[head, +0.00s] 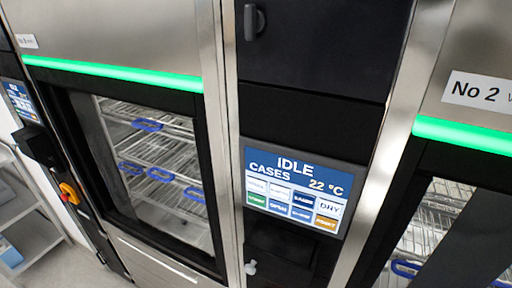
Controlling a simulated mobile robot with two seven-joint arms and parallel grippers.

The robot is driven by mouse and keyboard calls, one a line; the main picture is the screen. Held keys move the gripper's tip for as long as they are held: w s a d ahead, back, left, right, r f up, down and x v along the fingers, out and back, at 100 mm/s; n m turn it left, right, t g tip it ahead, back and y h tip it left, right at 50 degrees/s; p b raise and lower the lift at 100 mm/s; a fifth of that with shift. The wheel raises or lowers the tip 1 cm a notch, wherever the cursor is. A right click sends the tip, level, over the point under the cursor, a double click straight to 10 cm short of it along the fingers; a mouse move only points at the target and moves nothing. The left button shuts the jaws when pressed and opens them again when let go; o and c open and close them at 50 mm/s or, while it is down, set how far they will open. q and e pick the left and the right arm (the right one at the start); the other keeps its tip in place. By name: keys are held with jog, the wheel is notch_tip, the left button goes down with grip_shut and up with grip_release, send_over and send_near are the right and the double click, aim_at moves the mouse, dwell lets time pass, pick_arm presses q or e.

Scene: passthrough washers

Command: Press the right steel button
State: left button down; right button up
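I cannot make out a steel button with certainty in the head view. A control screen (257,223) on the dark panel between two washers reads IDLE, CASES and 22 °C, above two rows of coloured touch keys. A small pale knob-like piece (250,267) sits below the screen's left corner; it is too small to identify. The dark recess (284,246) under the screen shows little detail. Neither of my grippers is in view.
A washer with a glass door (158,178) and wire racks stands left; the No 2 washer (462,122) stands right. Green light strips (115,72) cross both. A black handle (252,22) sticks out above the screen. An orange-yellow switch (70,193) and a shelf (27,228) are far left.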

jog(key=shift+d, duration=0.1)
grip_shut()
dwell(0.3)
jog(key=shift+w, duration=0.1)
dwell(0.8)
